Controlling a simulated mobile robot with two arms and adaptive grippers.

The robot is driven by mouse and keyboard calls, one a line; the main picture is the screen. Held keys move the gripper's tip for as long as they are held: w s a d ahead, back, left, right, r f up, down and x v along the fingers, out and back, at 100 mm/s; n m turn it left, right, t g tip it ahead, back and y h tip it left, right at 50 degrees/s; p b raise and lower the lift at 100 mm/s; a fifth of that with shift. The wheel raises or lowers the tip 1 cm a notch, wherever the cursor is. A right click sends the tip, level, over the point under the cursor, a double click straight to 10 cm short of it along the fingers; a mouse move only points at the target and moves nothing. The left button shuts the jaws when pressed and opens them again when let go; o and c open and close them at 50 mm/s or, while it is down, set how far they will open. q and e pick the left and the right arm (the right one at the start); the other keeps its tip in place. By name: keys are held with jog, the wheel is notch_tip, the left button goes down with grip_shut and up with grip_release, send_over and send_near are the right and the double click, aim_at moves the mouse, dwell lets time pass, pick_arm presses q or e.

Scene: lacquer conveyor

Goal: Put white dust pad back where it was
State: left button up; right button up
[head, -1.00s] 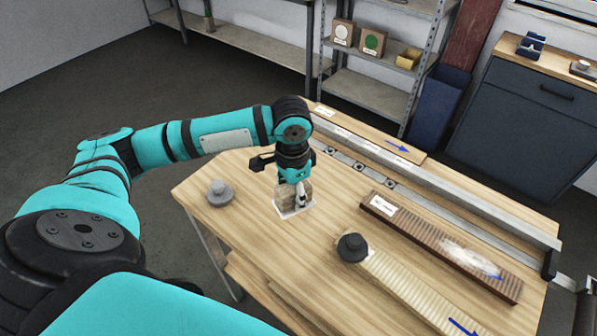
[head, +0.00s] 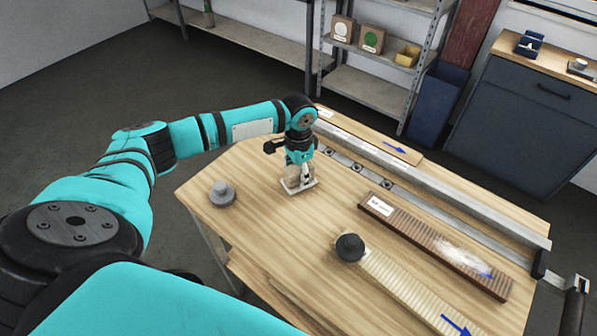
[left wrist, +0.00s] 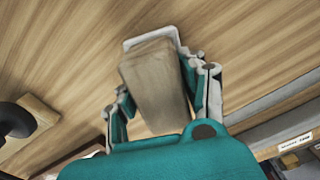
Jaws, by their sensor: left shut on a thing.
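The white dust pad (head: 311,183) has a thin white base and a tan block on top. My left gripper (head: 301,173) is shut on the block from above, near the back left of the wooden table. In the left wrist view the tan block (left wrist: 153,82) is between the two fingers, with the white rim showing at its far end. I cannot tell whether the base touches the table or is slightly above it. My right gripper is not in view.
A grey knobbed pad (head: 222,194) stands at the table's left end. A brown ribbed board (head: 420,235) with a white smear lies behind. A metal rail (head: 430,200) runs along the back.

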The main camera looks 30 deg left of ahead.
pick_arm(q)
jog(key=o, duration=1.1)
jog(key=shift+f, duration=0.15)
notch_tip(320, 180, up, 12)
jog(key=b, duration=0.2)
jog(key=shift+r+b, duration=0.2)
jog(key=shift+b, duration=0.15)
